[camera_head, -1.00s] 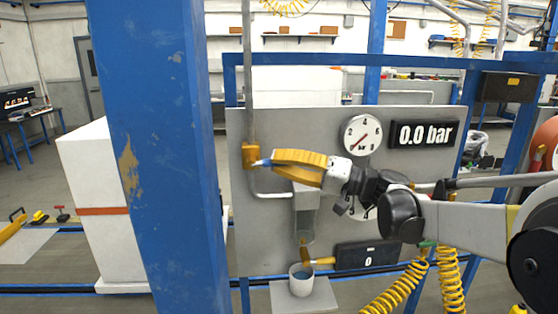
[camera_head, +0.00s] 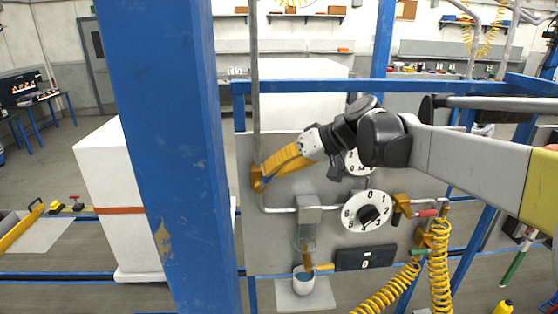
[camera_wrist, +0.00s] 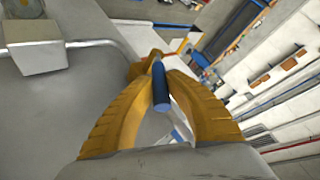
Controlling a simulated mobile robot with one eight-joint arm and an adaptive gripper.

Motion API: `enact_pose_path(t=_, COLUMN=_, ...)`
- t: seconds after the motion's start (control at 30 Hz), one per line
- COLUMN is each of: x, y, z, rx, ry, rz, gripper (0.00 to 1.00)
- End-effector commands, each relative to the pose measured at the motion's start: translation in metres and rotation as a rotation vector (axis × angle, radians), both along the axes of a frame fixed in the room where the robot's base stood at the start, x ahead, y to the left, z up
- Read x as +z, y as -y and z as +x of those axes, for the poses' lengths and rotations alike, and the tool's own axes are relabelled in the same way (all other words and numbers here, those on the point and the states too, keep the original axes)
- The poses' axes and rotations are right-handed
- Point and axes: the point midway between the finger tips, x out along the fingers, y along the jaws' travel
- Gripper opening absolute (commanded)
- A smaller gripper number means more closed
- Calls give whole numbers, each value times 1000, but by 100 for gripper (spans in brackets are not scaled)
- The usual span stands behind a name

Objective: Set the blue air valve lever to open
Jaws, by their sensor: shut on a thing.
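The blue air valve lever (camera_wrist: 161,92) shows in the wrist view as a short blue handle between my two yellow fingers. My gripper (camera_wrist: 158,72) is shut on it. The yellow valve body (camera_wrist: 146,64) is just beyond the fingertips. In the head view my gripper (camera_head: 267,172) is at the vertical pipe on the panel's left side, its fingers slanting down to the left. There the fingers mostly cover the valve, and the lever is too small to judge its angle.
The grey panel (camera_head: 285,240) carries a numbered dial (camera_head: 367,211), a grey dispenser box (camera_head: 309,216) and a counter display (camera_head: 366,257). A white cup (camera_head: 303,281) stands below. My arm hides much of the pressure gauge (camera_head: 358,165). A blue post (camera_head: 180,150) stands left of the panel.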

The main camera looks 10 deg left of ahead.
Motion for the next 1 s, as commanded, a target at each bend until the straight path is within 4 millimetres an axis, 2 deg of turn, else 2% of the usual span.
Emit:
enact_pose_path(t=0.03, x=8, y=-4, z=-1, rx=2, ry=12, rz=-43, gripper=0)
enact_pose_path(t=0.1, x=10, y=-8, z=-2, rx=4, ry=29, rz=-106, gripper=0)
enact_pose_path(t=0.5, x=13, y=-27, z=-7, rx=3, ry=112, rz=-425, gripper=0)
enact_pose_path(t=1.0, x=10, y=-36, z=-9, rx=0, ry=154, rz=-593, gripper=0)
